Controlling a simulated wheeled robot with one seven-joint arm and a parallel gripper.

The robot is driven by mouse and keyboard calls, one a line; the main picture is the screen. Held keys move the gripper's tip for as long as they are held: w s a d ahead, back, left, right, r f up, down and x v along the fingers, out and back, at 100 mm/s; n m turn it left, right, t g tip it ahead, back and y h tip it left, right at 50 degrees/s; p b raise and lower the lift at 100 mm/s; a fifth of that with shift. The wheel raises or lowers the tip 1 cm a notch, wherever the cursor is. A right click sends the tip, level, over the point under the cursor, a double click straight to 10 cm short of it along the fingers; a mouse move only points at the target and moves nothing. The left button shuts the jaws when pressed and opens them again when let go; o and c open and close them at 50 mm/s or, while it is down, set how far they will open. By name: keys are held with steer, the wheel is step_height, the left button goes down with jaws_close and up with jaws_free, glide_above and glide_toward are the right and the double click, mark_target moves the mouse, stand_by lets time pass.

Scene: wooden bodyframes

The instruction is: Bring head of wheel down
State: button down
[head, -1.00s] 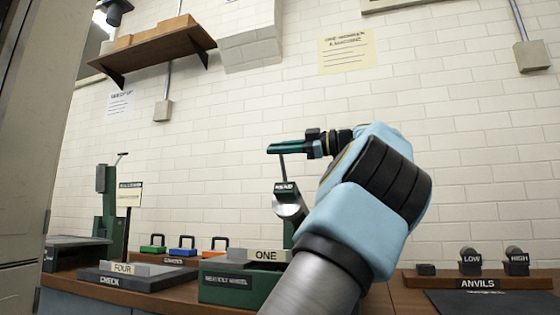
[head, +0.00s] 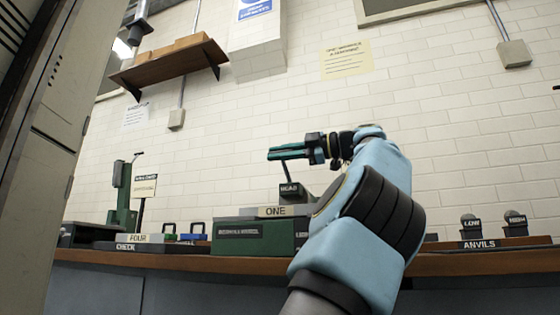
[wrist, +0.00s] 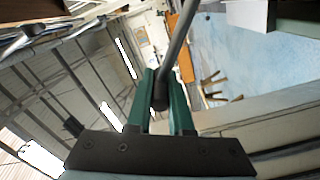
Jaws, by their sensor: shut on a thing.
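My gripper (head: 285,153) is shut on the lever (head: 290,172) of the bench wheel. The thin grey lever runs down from the green fingers to the dark block labelled HEAD (head: 291,189). In the wrist view the lever (wrist: 178,48) passes between the fingertips (wrist: 160,100). The head sits just behind and above the pale plate marked ONE (head: 275,211). That plate lies on the green base of the wheel (head: 252,237). My forearm hides the right side of the wheel, and the plate hides what is below the head.
A plate marked FOUR (head: 138,238) and a CHECK base (head: 125,246) lie at the left, before another green stand (head: 122,195). Small blue-handled items stand between. An ANVILS rack (head: 479,244) is at the right. A cabinet (head: 50,150) edges the left side.

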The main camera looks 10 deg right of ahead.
steer(key=shift+s+f+b, duration=0.1)
steer(key=shift+f+b, duration=0.6)
steer(key=shift+f, duration=0.05)
steer(key=shift+f, duration=0.15)
steer(key=c, duration=0.8)
jaws_free()
steer(key=shift+s+n, duration=0.1)
steer(key=shift+n, duration=0.2)
steer(key=shift+s+d+r, duration=0.1)
steer(key=shift+d+r, duration=0.1)
steer(key=shift+d, duration=0.1)
steer(key=p+v, duration=0.3)
steer(key=v, duration=0.7)
steer(key=shift+d+f+p, duration=0.1)
steer(key=shift+p, duration=0.3)
steer(key=shift+s, duration=0.1)
